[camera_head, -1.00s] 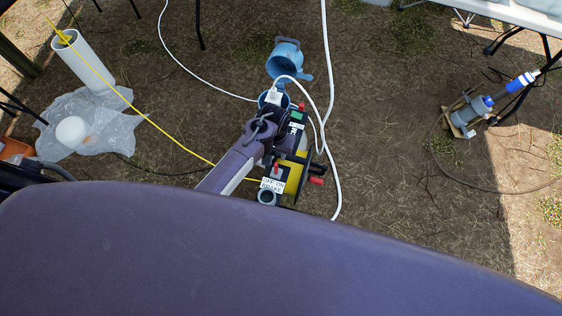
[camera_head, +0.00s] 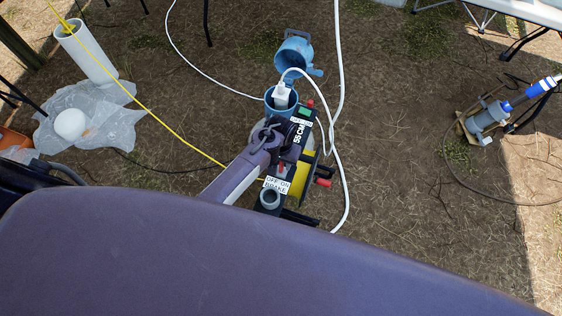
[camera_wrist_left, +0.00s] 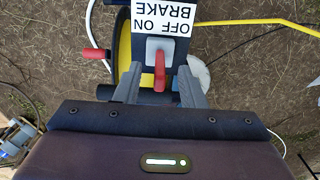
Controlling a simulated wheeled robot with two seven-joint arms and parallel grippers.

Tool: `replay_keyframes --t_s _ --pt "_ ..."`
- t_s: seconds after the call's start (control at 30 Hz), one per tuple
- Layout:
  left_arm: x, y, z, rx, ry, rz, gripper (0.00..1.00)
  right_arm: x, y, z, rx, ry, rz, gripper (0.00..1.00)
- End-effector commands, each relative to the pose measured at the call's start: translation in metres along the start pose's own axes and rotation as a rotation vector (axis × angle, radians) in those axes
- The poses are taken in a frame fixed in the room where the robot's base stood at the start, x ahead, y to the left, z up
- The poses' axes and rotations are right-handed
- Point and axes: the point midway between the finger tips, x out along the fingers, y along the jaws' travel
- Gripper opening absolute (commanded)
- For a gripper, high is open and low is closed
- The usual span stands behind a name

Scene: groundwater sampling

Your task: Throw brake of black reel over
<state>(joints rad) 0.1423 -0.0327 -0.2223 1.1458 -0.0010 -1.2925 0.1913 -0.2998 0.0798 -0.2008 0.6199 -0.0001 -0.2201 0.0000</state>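The black reel (camera_head: 303,183) is a black frame with a yellow drum, beside the blue well pipe. Its white "OFF ON BRAKE" label (camera_head: 276,186) also shows upside down in the left wrist view (camera_wrist_left: 178,17). The brake is a short red lever (camera_wrist_left: 160,70) on a grey plate. My left gripper (camera_wrist_left: 159,88) is open, with one dark finger on each side of the lever and visible gaps between. In the head view, the left gripper (camera_head: 282,160) is over the reel, partly hidden by its own wrist. Which side the lever leans to, I cannot tell. My right gripper is not in view.
A red crank knob (camera_head: 323,182) sticks out from the reel's right side. An open blue well cap (camera_head: 295,57) stands behind, with white hoses running past. A white tube (camera_head: 88,52) and plastic sheet (camera_head: 47,130) are left.

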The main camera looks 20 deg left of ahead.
Motion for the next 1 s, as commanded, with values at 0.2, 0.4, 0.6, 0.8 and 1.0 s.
replay_keyframes --t_s 0.2,0.4,0.6,0.8,1.0 --pt "-0.001 0.000 0.000 0.000 0.001 0.000 0.30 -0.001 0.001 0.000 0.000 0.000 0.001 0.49" --pt "-0.001 0.000 0.000 0.000 0.001 0.000 0.04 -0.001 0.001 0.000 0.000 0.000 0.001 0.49" --pt "0.000 0.003 -0.001 0.003 0.000 -0.010 0.00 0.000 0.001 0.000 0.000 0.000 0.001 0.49" --pt "0.006 0.024 -0.001 0.006 0.004 -0.114 0.00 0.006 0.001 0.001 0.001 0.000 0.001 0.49" --pt "0.010 0.040 0.000 0.004 0.001 -0.192 0.05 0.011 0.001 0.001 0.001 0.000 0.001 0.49"
